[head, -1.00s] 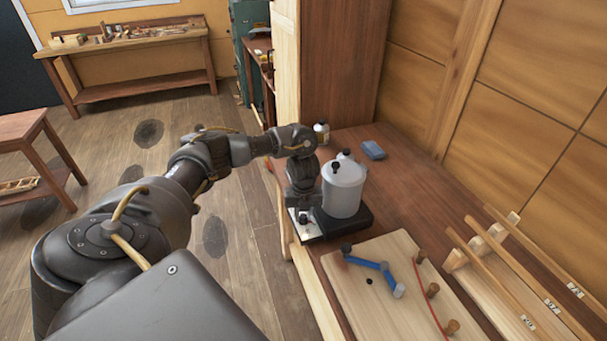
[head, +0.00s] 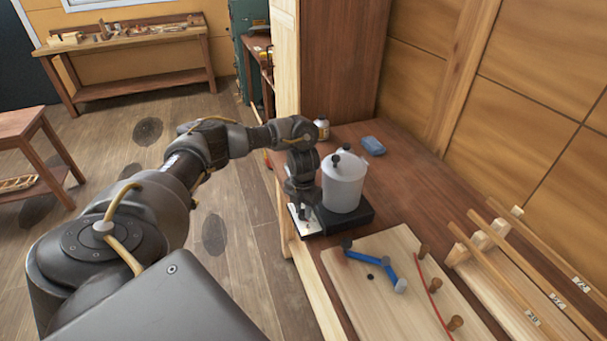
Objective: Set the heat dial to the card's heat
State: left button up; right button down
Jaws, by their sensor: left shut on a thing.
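A white pot with a dark-knobbed lid (head: 343,186) stands on a black heater base (head: 357,218) on the bench. A white panel (head: 309,228) sits at the base's left front side. My left gripper (head: 304,213) points down over this panel, close beside the pot. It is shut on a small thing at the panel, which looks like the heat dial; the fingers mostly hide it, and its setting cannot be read. I cannot make out a card with a heat on it. My right gripper is not in view.
A light wooden board (head: 400,300) with a blue linkage (head: 372,264) and pegs lies in front of the heater. Labelled wooden strips (head: 535,270) stand at the right. A small jar (head: 322,129) and a blue block (head: 373,146) are behind the pot.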

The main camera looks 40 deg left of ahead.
aim_at(302, 212)
pick_arm(q)
jog(key=shift+s+f+m, duration=0.15)
jog(key=shift+s+m, duration=0.05)
jog(key=shift+m, duration=0.1)
jog(key=o, duration=1)
jog(key=shift+w, duration=0.1)
jog(key=shift+r, duration=0.2)
jog(key=shift+r, duration=0.25)
notch_tip(302, 212, up, 10)
jog(key=shift+r+p, duration=0.1)
jog(key=shift+p, duration=0.75)
jog(key=shift+c, duration=0.2)
